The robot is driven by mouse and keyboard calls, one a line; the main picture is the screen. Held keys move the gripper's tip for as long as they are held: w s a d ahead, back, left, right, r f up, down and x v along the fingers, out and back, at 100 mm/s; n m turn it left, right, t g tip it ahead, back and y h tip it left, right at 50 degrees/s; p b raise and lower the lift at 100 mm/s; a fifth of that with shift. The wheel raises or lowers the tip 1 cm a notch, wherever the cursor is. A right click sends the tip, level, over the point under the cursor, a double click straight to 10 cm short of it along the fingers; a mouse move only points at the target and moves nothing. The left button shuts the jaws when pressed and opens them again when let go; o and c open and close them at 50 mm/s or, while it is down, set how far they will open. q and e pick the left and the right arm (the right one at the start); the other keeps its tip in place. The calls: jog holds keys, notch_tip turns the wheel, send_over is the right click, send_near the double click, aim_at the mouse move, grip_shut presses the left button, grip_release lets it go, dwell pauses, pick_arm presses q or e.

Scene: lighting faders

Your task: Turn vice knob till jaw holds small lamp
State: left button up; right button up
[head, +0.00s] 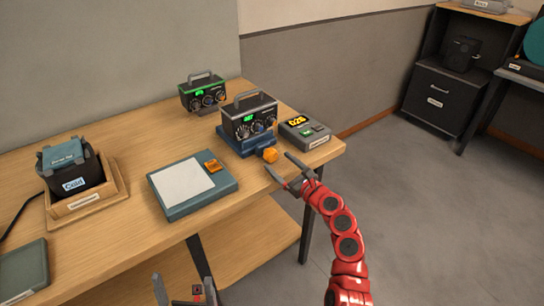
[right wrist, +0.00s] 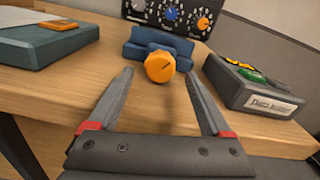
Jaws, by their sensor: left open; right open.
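The blue vice (head: 237,143) stands near the table's right end, with an orange knob (head: 270,155) at its front. A dark boxy unit with a handle, dials and a green display (head: 249,118) sits on the vice; it may be the small lamp. I cannot tell whether the jaw touches it. My right gripper (head: 280,164) is open and empty, just in front of the knob. In the right wrist view the knob (right wrist: 160,66) lies ahead between the fingertips, with the vice (right wrist: 178,45) behind. My left gripper (head: 185,290) is open at the bottom edge, away from the vice.
A grey box with a yellow display (head: 295,131) stands close right of the vice. A flat teal-edged pad (head: 190,186) with an orange switch lies to the left. A similar dark unit (head: 203,92) stands behind. A wooden tray (head: 88,205) is further left.

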aim_at(274, 158)
jog(key=shift+b+x, duration=0.35)
jog(key=shift+x, duration=2.05)
grip_shut()
